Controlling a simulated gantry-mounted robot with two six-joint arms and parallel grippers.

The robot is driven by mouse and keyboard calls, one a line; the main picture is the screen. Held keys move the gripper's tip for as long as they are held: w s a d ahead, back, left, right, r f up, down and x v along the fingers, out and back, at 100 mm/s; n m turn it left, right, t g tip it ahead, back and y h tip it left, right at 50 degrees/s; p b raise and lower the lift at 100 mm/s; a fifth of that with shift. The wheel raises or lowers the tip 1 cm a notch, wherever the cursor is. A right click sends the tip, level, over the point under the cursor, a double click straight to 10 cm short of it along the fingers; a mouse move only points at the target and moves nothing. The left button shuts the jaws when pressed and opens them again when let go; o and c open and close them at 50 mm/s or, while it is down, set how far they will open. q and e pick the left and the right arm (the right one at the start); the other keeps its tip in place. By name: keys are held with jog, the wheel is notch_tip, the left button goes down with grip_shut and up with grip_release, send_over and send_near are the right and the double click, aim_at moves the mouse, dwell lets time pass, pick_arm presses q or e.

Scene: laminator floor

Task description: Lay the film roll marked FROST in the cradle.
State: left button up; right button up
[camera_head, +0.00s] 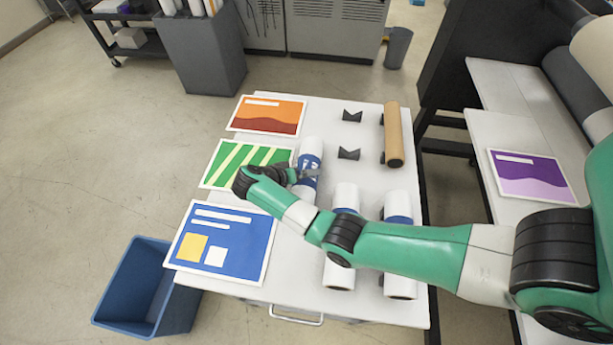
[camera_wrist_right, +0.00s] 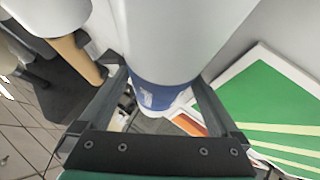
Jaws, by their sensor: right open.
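A white film roll with a blue band (camera_head: 311,160) lies at the middle left of the white table; white marks on the band are too small to read. My right gripper (camera_head: 303,176) is at this roll with open jaws. Two other blue-banded white rolls (camera_head: 343,235) (camera_head: 399,240) lie nearer, partly behind my right arm. Two dark V-shaped blocks (camera_head: 352,116) (camera_head: 349,153) form an empty cradle. My left gripper is not in view.
A brown roll (camera_head: 393,130) rests on dark supports right of the empty blocks. Orange (camera_head: 267,115), green (camera_head: 240,160) and blue (camera_head: 222,240) prints line the table's left side. A blue bin (camera_head: 137,285) stands on the floor; a machine with rollers (camera_head: 580,85) stands right.

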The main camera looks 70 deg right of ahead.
aim_at(306, 168)
jog(key=shift+r, duration=0.1)
grip_shut()
jog(key=shift+r, duration=0.15)
jog(key=shift+r+p, duration=0.3)
notch_tip(306, 168, up, 2)
jog(key=shift+r+p, duration=0.15)
jog(key=shift+p, duration=0.55)
jog(key=s+a+r+p, duration=0.1)
jog(key=r+p, duration=0.1)
jog(key=a+r+p, duration=0.1)
jog(key=r+p, duration=0.1)
jog(key=s+a+r+p, duration=0.1)
jog(key=r+p, duration=0.1)
jog(key=shift+s+a+r, duration=0.3)
jog(key=shift+a+r, duration=0.05)
jog(key=s+a+r+p, duration=0.3)
jog(key=s+a+p, duration=0.2)
jog(key=p, duration=0.6)
jog(key=shift+s+a+p, duration=0.3)
jog(key=shift+a+p, duration=0.1)
jog(key=shift+a, duration=0.95)
